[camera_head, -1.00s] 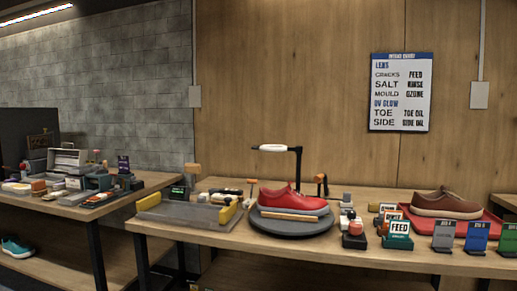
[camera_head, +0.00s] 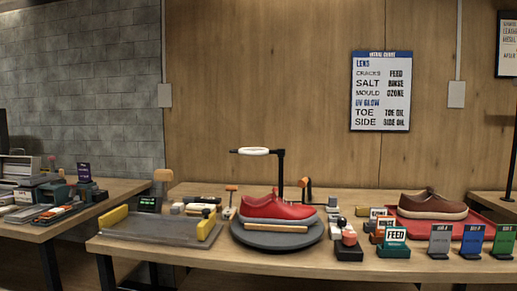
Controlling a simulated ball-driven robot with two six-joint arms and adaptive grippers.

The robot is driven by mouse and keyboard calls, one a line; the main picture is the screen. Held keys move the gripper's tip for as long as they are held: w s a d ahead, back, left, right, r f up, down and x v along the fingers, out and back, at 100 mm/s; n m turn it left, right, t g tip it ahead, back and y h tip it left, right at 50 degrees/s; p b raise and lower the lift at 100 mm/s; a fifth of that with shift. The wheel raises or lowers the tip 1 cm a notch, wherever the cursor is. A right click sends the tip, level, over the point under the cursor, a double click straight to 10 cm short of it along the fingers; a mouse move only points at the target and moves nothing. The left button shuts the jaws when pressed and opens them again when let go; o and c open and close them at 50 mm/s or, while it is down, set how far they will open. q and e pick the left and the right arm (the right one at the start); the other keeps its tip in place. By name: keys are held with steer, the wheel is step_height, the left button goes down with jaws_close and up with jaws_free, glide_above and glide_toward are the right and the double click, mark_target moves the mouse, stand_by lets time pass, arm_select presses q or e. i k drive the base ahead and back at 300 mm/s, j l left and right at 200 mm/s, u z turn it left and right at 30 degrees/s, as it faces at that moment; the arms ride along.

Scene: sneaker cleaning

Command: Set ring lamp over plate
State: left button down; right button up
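The lamp (camera_head: 256,151) has a white ring-like head seen edge-on, on a black arm and upright post (camera_head: 281,172). It stands behind a round dark grey plate (camera_head: 278,240) on the wooden table. The head is above and slightly left of a red sneaker (camera_head: 277,207) that sits on the plate. A pale wooden strip (camera_head: 275,229) lies along the sneaker's front side. Neither of my grippers shows in the head view.
A grey tray with yellow ends (camera_head: 160,228) lies left of the plate. Small bottles and blocks crowd the right, near a FEED sign (camera_head: 395,236). A brown shoe (camera_head: 432,204) sits on a red tray (camera_head: 480,220). Another table (camera_head: 40,230) stands left.

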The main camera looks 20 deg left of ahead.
mark_target(253, 151)
steer(key=i+j+z, duration=0.1)
steer(key=j, duration=0.4)
steer(key=i+j+z, duration=0.1)
steer(key=j, duration=0.4)
steer(key=i+j, duration=0.2)
steer(key=j, duration=0.35)
steer(key=i+j+z, duration=0.15)
steer(key=j, duration=0.35)
steer(key=j+z, duration=0.1)
steer(key=j, duration=0.45)
